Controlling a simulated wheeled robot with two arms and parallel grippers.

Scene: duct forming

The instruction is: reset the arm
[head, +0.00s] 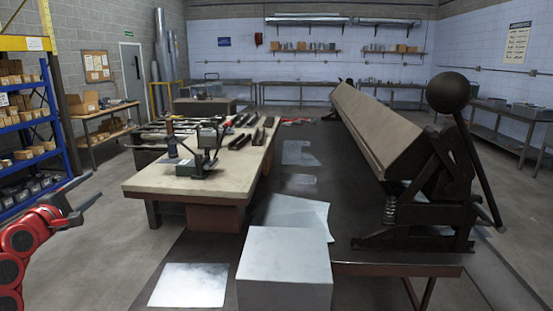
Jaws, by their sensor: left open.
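My left arm, red and black, comes in at the lower left edge. Its dark gripper (91,187) is open, with its two fingers apart and nothing between them. It is in the air over the floor, between the blue shelf rack and the workbench. My right gripper does not show. A large dark bending machine (375,130) stands on the right, with a long beam running away from me. A dark lever (478,165) at its near end carries a black ball (447,92) at its top.
A workbench (145,185) with tools and a small press (203,150) stands left of centre. A pale grey block (285,270) is in front, near metal sheets (297,213). A blue shelf rack (52,110) holds boxes at left. The floor between rack and bench is clear.

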